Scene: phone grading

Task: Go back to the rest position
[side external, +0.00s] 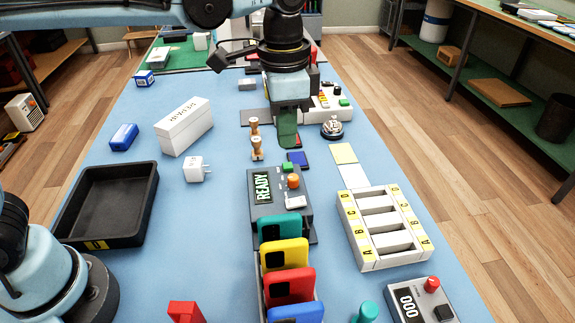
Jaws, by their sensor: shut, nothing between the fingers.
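My gripper (288,143) is at the upper middle of the side external view, pointing down over the blue table (225,225). Its greenish fingers are together and I see nothing held. It is just behind a small dark blue pad and to the right of two wooden-handled stamps (256,146). Whether the fingertips touch anything below cannot be told.
A lettered tray (380,222) and bell (332,129) are at right. A white box (184,127), charger (195,169) and black tray (108,205) are at left.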

